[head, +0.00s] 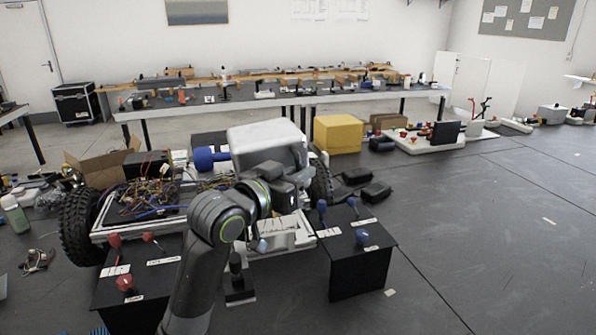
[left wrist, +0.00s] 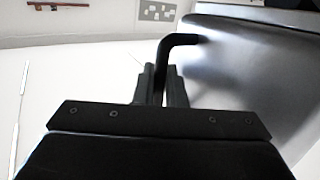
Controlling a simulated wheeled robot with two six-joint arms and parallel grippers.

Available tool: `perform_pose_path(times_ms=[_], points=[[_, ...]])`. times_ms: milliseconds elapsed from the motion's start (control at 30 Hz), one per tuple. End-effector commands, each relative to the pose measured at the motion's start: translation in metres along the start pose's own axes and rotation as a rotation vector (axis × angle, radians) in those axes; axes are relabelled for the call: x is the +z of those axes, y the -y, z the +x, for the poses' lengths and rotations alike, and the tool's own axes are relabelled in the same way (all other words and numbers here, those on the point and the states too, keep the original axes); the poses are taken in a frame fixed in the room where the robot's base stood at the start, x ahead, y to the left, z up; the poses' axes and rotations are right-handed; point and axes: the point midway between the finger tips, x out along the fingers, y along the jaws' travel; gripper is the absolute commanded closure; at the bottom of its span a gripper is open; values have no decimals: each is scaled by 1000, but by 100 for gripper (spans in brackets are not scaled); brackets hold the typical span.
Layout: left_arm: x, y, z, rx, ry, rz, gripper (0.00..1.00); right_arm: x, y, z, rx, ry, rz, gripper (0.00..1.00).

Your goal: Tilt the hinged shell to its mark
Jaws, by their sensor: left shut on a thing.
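The hinged shell (head: 266,135) is a pale grey, rounded cover standing raised over the chassis (head: 150,205) in the head view. In the left wrist view its smooth grey surface (left wrist: 255,62) fills the right side, with a dark bent handle (left wrist: 182,40) reaching out from it. My left gripper (left wrist: 160,88) is shut on this handle, one finger on each side of the bar. In the head view my left gripper (head: 292,178) is at the shell's near lower side, and its fingertips are hidden. I cannot make out the mark or the hinge. My right gripper is not in view.
A small black stand with blue knobs (head: 345,262) is right of the chassis, and another with red knobs (head: 110,290) is at the front left. Wires and a blue cylinder (head: 205,158) lie on the chassis. A yellow box (head: 338,134) stands behind. The right floor is mostly clear.

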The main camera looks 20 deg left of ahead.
Motion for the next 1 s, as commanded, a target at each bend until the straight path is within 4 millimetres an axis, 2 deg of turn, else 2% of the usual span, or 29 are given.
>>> perform_pose_path(times_ms=[100, 400, 600, 900, 933, 1000], points=[[-2, -4, 6, -7, 69, 37, 100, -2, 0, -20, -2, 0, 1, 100], [14, -13, 21, -23, 254, 162, 100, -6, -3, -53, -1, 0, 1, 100], [22, -14, 25, -27, 308, 201, 100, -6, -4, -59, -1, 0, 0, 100], [24, -14, 25, -28, 309, 203, 100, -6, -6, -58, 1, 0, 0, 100], [24, -14, 25, -28, 309, 203, 86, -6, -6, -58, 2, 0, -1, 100], [23, -14, 25, -28, 309, 203, 84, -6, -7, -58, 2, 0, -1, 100]])
